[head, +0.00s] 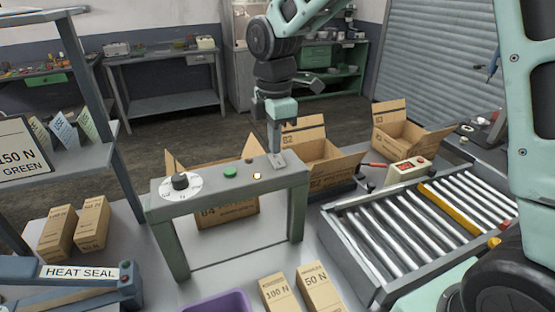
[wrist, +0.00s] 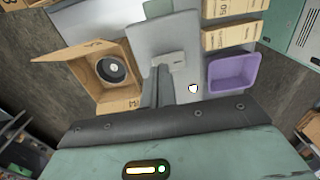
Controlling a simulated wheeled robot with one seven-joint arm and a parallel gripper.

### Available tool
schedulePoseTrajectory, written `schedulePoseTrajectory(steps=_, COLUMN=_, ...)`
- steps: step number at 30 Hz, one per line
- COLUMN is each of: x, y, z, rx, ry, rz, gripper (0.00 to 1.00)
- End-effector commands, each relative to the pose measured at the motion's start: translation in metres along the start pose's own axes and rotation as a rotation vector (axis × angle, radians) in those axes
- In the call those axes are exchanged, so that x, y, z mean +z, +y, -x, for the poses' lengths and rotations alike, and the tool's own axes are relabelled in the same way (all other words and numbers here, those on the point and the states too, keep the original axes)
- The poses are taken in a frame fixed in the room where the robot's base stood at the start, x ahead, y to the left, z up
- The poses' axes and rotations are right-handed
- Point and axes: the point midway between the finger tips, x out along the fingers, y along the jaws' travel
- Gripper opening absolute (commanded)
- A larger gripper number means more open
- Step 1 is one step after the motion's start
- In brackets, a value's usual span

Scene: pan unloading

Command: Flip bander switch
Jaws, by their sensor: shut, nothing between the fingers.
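The bander (head: 215,192) is a grey arch standing on the table. Its top carries a black dial (head: 180,181) on a white scale, a green button (head: 230,173) and a small lit lamp (head: 257,176). A small light plate (head: 279,160), seemingly the switch's, sits at the right end of the top and shows in the wrist view (wrist: 170,59). My gripper (head: 274,150) is shut and empty, pointing down at this plate. In the wrist view its fingers (wrist: 160,85) reach beside the plate. I cannot tell whether they touch it, and the switch lever's position is hidden.
Open cartons (head: 335,165) stand behind and right of the bander; one (wrist: 92,80) holds a dark round object. A roller conveyor (head: 400,230) is at right. A purple bin (head: 215,303) and small boxes (head: 320,290) are in front. A heat sealer (head: 70,275) is at left.

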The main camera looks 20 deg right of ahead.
Motion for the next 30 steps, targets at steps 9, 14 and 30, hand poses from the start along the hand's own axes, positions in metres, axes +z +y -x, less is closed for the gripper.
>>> schedulePoseTrajectory(steps=9, x=0.0, y=0.0, z=-0.005, rx=0.0, ry=0.0, rz=0.0, gripper=0.0)
schedulePoseTrajectory(steps=14, x=0.0, y=0.0, z=-0.007, rx=0.0, ry=0.0, rz=0.0, gripper=0.0)
schedulePoseTrajectory(steps=30, x=0.0, y=0.0, z=-0.012, rx=-0.001, ry=0.0, rz=0.0, gripper=0.0)
